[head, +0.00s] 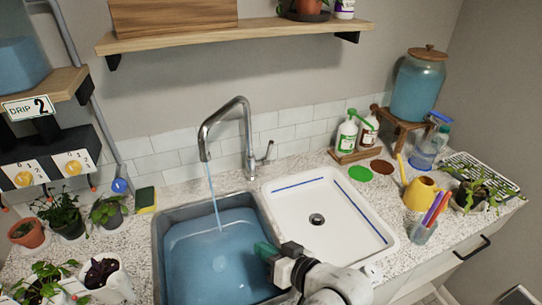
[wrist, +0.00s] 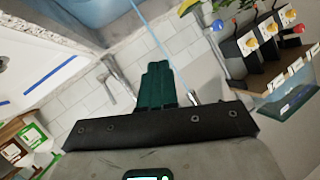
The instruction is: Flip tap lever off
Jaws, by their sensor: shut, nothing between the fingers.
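The chrome tap (head: 247,140) stands behind the sinks, its spout arched over the left basin. Water (head: 212,195) runs from the spout into the blue water below. Its small lever (head: 267,153) is on the right side of the tap body, tip raised. In the wrist view the spout tip (wrist: 193,98) and running stream (wrist: 160,42) show beyond my gripper, with chrome parts (wrist: 117,75) left of the fingers. My gripper (head: 264,249) has green fingers, shut and empty, over the right front of the left basin, well in front of the lever and apart from it.
The grey left basin (head: 160,262) holds much water; the white right basin (head: 386,244) is empty. Soap bottles (head: 346,136), a yellow watering can (head: 421,195) and a pen cup (head: 422,233) stand to the right. Potted plants (head: 62,215) and a sponge (head: 146,199) are left. A shelf (head: 230,36) hangs above.

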